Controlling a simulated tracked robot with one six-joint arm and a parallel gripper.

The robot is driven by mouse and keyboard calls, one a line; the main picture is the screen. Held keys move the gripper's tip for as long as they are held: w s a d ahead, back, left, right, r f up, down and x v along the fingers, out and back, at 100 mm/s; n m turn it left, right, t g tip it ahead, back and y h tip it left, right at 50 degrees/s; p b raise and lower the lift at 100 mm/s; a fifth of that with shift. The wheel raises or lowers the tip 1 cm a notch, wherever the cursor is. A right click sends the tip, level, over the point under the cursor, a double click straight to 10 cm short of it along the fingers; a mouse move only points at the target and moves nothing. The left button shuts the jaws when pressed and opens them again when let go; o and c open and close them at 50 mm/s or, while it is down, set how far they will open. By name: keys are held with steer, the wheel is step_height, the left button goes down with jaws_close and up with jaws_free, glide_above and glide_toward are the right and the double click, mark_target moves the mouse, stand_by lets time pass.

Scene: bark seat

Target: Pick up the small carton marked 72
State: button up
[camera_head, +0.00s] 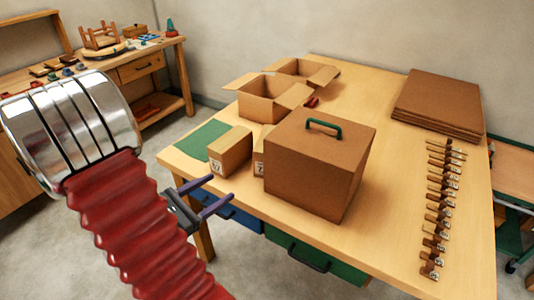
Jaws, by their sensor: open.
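Two small tan cartons stand upright near the left front edge of the table. The left carton (231,152) stands by a green mat, with a small white label low on its front; the digits are too small to read surely. The second small carton (260,149) is partly hidden behind a large brown box (315,170) with a green handle, and its label is partly visible. My gripper (222,187) is open and empty, its two purple fingers apart. In the picture it is just below and left of the left carton, apart from it.
The green mat (203,138) lies at the table's left corner. Two open boxes (265,104) (303,70) stand behind the cartons. Flat cardboard (440,98) is stacked at the back right, with a row of small wooden pieces (437,212) nearer.

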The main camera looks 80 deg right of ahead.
steer(key=w+a+r+m+t+y, duration=0.3)
steer(key=w+a+r+t+y, duration=0.1)
steer(key=a, duration=0.9)
steer(key=w+a+r+m+t+y, duration=0.3)
steer(key=w+a+r+t+y, duration=0.1)
steer(key=a, duration=0.9)
steer(key=w+a+r+m+t+y, duration=0.3)
steer(key=a+t+y, duration=0.3)
steer(key=a, duration=0.7)
steer(key=shift+w+a+r, duration=0.35)
steer(key=shift+w+r, duration=0.05)
steer(key=shift+w, duration=0.1)
